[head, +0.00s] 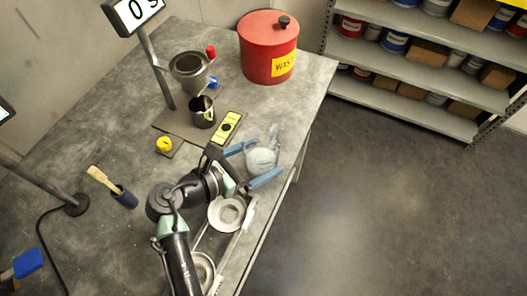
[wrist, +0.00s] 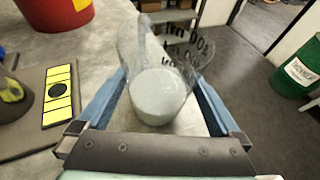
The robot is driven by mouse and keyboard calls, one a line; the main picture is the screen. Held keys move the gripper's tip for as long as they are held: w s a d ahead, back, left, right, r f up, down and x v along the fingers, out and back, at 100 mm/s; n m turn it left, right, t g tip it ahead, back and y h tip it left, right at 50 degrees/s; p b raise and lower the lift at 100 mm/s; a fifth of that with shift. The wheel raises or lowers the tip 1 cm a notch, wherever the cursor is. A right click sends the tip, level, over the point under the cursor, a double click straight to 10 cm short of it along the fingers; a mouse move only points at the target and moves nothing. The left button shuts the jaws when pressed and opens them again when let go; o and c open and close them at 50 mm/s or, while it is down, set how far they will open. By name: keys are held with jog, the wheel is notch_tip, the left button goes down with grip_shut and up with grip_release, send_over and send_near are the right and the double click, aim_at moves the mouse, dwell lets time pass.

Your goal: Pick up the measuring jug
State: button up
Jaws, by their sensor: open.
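The measuring jug (head: 262,160) is clear, with pale grey contents in its lower part and dark print on its wall. It stands upright near the table's right edge in the head view. In the wrist view the jug (wrist: 160,92) is between the two blue fingers of my gripper (wrist: 160,105). My gripper (head: 253,165) is open around the jug in the head view, one finger on each side. I cannot tell whether either finger touches it.
A yellow-and-black plate (head: 228,127) and a dark cup (head: 202,112) are behind left. A red waste can (head: 268,50) stands at the back. The table edge is just right of the jug.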

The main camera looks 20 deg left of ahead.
jog(key=shift+x, duration=0.95)
jog(key=shift+c, duration=0.3)
jog(key=c, duration=1.2)
jog(key=shift+c, duration=0.2)
jog(key=shift+r, duration=0.1)
